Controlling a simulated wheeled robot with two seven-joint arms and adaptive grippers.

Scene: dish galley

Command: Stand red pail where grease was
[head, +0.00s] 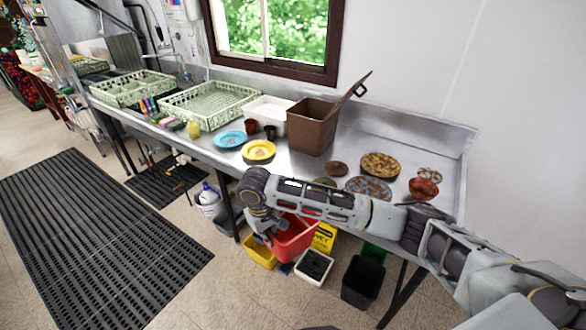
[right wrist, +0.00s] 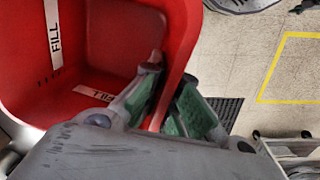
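The red pail (head: 296,241) is below the counter's front edge in the head view, partly hidden by my right arm. In the right wrist view the pail (right wrist: 95,45) fills the upper left, with white "FILL" labels inside. My right gripper (right wrist: 168,85) has one green-padded finger inside the pail and one outside, closed on its wall near the rim. The right gripper also shows at the pail's left side in the head view (head: 262,232). My left gripper is out of view. No grease container can be clearly identified.
A yellow tub (head: 258,253), a white bin (head: 314,267) and a black bin (head: 362,281) stand close by on the floor. A yellow outline (right wrist: 290,68) marks the floor right of the pail in the wrist view. The steel counter (head: 290,168) bears dishes and a brown box (head: 312,130).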

